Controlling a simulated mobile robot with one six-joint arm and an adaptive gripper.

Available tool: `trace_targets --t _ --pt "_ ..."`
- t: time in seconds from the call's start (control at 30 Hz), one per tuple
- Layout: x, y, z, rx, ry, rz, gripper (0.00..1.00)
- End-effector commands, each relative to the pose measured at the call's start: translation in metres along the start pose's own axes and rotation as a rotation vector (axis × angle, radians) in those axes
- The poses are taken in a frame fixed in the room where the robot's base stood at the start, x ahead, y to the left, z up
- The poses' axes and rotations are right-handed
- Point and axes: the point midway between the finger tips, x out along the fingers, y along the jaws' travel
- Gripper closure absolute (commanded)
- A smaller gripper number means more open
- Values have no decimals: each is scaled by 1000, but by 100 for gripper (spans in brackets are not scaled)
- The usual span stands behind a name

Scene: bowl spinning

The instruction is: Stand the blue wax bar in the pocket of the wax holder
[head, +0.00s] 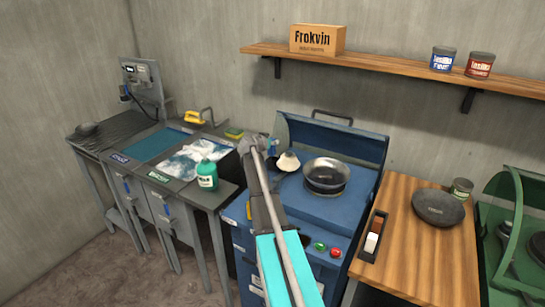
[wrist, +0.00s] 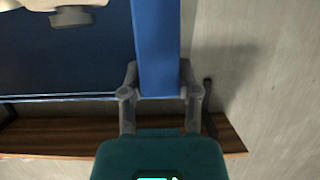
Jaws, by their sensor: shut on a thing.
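My gripper (head: 262,148) is raised over the left part of the blue spinning machine. In the wrist view its two fingers (wrist: 160,88) are closed on the sides of the blue wax bar (wrist: 158,42), which extends away from them. In the head view the bar is too small and covered to make out clearly. The wax holder (head: 365,256) is a narrow black tray on the wooden table, right of my arm and well apart from my gripper. A brown bar (head: 377,225) and a white bar (head: 371,242) stand in it; its near end looks dark and empty.
The blue machine (head: 345,203) carries a metal bowl (head: 326,174) and a lamp (head: 288,161), close right of my gripper. The wooden table (head: 415,255) also bears a dark bowl (head: 438,207) and a can (head: 461,188). A wall shelf (head: 400,71) runs above.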

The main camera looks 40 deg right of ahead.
Motion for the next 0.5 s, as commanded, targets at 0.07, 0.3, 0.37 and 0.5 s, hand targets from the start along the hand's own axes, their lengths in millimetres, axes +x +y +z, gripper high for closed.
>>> trace_targets --t 0.07,0.3,0.37,0.5 --pt "11 -3 8 0 0 0 100" --pt "20 -5 13 0 0 -1 100" --pt "21 -5 13 -1 0 -1 100" --pt "20 -5 12 0 0 -1 100"
